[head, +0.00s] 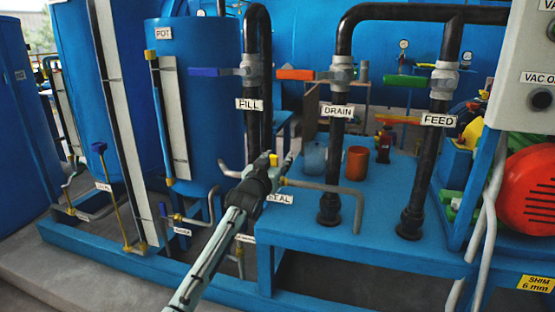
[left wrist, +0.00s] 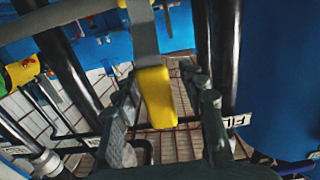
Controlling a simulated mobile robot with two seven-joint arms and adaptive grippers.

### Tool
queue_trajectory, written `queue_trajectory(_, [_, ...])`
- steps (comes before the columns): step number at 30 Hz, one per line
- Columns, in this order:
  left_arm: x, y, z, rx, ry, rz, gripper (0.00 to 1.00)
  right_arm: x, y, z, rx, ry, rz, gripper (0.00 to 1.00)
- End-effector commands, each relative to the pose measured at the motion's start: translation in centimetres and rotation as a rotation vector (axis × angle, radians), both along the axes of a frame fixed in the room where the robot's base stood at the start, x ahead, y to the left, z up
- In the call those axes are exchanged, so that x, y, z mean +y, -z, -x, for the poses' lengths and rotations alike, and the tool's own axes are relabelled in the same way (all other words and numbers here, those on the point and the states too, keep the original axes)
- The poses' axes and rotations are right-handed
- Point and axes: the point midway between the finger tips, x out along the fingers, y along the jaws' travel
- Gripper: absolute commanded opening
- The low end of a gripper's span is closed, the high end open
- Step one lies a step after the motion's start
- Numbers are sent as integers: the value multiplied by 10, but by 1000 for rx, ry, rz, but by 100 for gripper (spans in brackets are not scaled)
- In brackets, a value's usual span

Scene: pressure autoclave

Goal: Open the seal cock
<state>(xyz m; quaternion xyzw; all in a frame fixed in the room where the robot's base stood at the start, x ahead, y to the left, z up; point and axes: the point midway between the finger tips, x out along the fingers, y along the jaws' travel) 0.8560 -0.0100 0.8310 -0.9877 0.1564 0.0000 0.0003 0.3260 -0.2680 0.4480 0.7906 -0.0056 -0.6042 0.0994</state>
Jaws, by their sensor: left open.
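The seal cock shows as a small yellow handle (head: 273,159) beside a grey pipe, above the partly covered white SEAL label (head: 281,198). My left gripper (head: 256,163) is open at the handle, and its arm hides part of the pipework there. In the left wrist view the yellow handle (left wrist: 156,97) hangs from a grey bracket-like part. It lies between the two spread fingers of my left gripper (left wrist: 162,105). I cannot tell whether either finger touches it. My right gripper is not in view.
Black vertical pipes labelled FILL (head: 249,104), DRAIN (head: 338,111) and FEED (head: 438,120) stand close by. An orange cup (head: 357,163) stands on the blue platform (head: 385,215). A blue tank (head: 205,100) is left.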

Motion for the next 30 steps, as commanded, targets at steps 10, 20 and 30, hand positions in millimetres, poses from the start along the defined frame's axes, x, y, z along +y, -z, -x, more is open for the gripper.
queue_trajectory(10, [-2,0,-4,-1,0,1,41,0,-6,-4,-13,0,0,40])
queue_trajectory(20, [-1,0,-4,0,0,1,2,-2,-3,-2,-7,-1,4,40])
queue_trajectory(30, [-1,0,-4,0,0,1,0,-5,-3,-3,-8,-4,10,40])
